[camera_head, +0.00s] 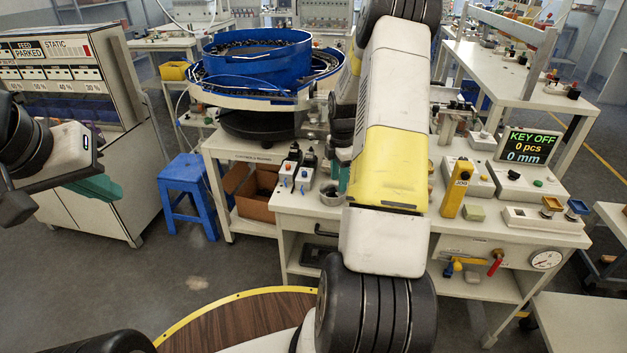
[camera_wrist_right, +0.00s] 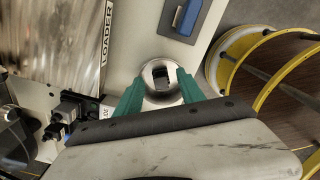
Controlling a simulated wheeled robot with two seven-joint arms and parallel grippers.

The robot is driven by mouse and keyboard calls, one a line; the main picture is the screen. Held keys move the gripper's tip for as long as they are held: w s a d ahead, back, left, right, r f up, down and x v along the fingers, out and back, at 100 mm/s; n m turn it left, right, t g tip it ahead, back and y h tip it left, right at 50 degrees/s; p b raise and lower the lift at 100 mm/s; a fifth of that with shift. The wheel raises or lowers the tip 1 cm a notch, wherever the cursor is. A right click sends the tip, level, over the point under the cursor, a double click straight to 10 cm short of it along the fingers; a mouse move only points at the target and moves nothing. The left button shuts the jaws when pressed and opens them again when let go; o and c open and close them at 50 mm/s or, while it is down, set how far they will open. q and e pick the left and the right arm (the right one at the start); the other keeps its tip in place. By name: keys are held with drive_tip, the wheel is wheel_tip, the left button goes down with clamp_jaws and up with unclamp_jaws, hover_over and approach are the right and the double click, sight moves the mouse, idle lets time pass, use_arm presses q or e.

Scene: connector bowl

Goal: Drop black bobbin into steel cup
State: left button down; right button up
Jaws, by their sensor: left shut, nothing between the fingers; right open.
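The steel cup (camera_wrist_right: 150,68) is a shiny round cup in the right wrist view, between and beyond my green fingertips. A dark blocky shape shows inside its mouth; I cannot tell whether it is the black bobbin or a reflection. My right gripper (camera_wrist_right: 163,77) is open over the cup, with nothing clearly held. My left gripper (camera_head: 98,188) is shut and empty at the left, in front of the grey cabinet. I cannot make out the bobbin elsewhere.
The white bench (camera_head: 455,228) carries a yellow handset (camera_head: 456,188), a display (camera_head: 527,146) and small switch boxes. A blue bowl feeder (camera_head: 258,62) stands behind at the left. A blue stool (camera_head: 187,190) is on the floor.

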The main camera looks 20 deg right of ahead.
wheel_tip(320, 180, up, 8)
drive_tip(key=shift+f, duration=0.25)
drive_tip(key=s+a+r+m+t, duration=0.1)
drive_tip(key=s+a+r+m, duration=0.3)
drive_tip(key=r, duration=0.4)
drive_tip(key=s+a+r+m+t, duration=0.2)
drive_tip(key=s+a+r+m, duration=0.15)
drive_tip(key=a+r, duration=0.4)
drive_tip(key=s+a+r+m+t+y, duration=0.1)
drive_tip(key=s+a+r+m, duration=0.2)
drive_tip(key=s, duration=0.6)
drive_tip(key=s+a+r+m+t+y, duration=0.1)
drive_tip(key=s+a+r+m+t, duration=0.1)
drive_tip(key=s+a+m, duration=0.4)
drive_tip(key=shift+s+a+r+m, duration=0.4)
drive_tip(key=shift+s+a, duration=0.2)
drive_tip(key=shift+s, duration=0.95)
